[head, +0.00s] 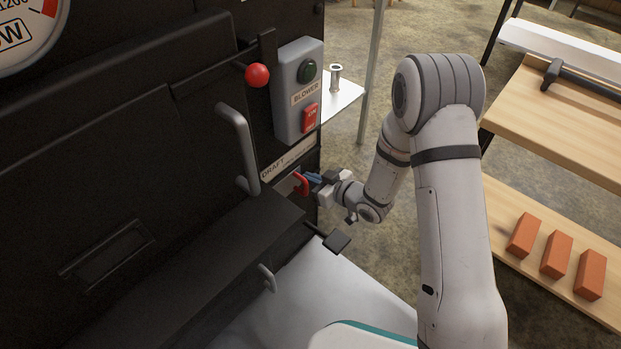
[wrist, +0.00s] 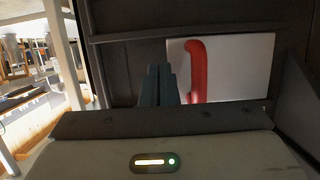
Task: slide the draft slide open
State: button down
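The draft slide is a pale plate (wrist: 250,65) with a red handle (wrist: 196,72) on the dark evaporator front. In the head view the red handle (head: 301,184) sits below the "DRAFT" label (head: 288,158). My gripper (head: 312,179) is at the right of the handle, very close to it. In the wrist view my gripper's fingers (wrist: 158,84) are together with nothing visible between them, just left of the handle. I cannot tell whether they touch it. The handle's lower end is hidden behind my gripper body.
A grey blower switch box (head: 298,90) is above the label. A red ball-ended lever (head: 257,75) and a grey door handle (head: 238,150) stick out at the left. A black pedal-like plate (head: 336,241) is below. A wooden bench (head: 560,120) with bricks (head: 556,254) beneath stands right.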

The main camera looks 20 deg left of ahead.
jog(key=shift+w+r, duration=0.15)
jog(key=shift+w, duration=0.25)
jog(key=shift+d, duration=0.15)
jog(key=f+p+v, duration=0.1)
jog(key=v, duration=0.8)
jog(key=shift+d, duration=0.15)
jog(key=shift+r, duration=0.15)
